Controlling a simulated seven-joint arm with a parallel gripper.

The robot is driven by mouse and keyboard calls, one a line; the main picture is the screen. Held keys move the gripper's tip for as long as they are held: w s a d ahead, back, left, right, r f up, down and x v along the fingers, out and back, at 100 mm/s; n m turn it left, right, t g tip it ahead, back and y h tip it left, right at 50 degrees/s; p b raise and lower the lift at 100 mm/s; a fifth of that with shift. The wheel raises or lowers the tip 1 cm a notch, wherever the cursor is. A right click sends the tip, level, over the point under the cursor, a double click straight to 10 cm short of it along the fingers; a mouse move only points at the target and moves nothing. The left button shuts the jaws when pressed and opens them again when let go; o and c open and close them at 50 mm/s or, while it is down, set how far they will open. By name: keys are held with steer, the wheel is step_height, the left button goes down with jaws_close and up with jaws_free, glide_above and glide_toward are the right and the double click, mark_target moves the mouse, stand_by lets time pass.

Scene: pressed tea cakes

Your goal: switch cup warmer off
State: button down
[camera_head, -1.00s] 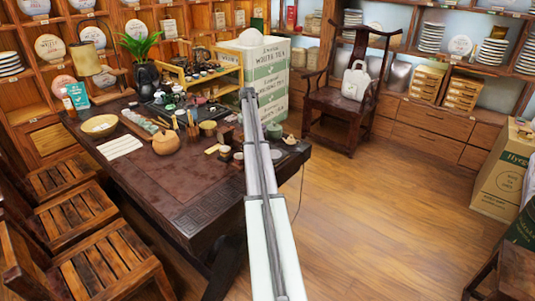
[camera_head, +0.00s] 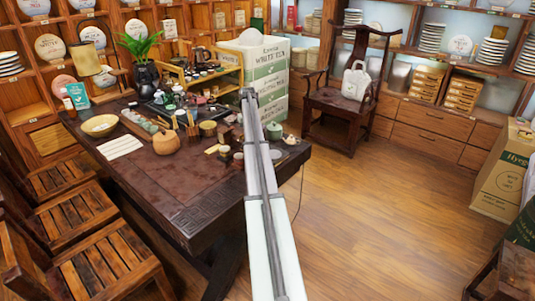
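My arm reaches up from the bottom middle over the right end of the dark tea table (camera_head: 180,195). My gripper's fingers cannot be made out, so I cannot see whether they touch anything. The switch and any light on the warmer are too small to see. My arm hides part of this table end.
A round tan pot (camera_head: 166,142), small cups and a tea tray (camera_head: 165,112) crowd the table's back half. The front half is mostly bare. Wooden chairs (camera_head: 95,270) line the left side. A white and green tea box (camera_head: 268,75) stands behind.

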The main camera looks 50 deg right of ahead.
steer(key=shift+f, duration=1)
stand_by(0.8)
steer(key=shift+r, duration=3.55)
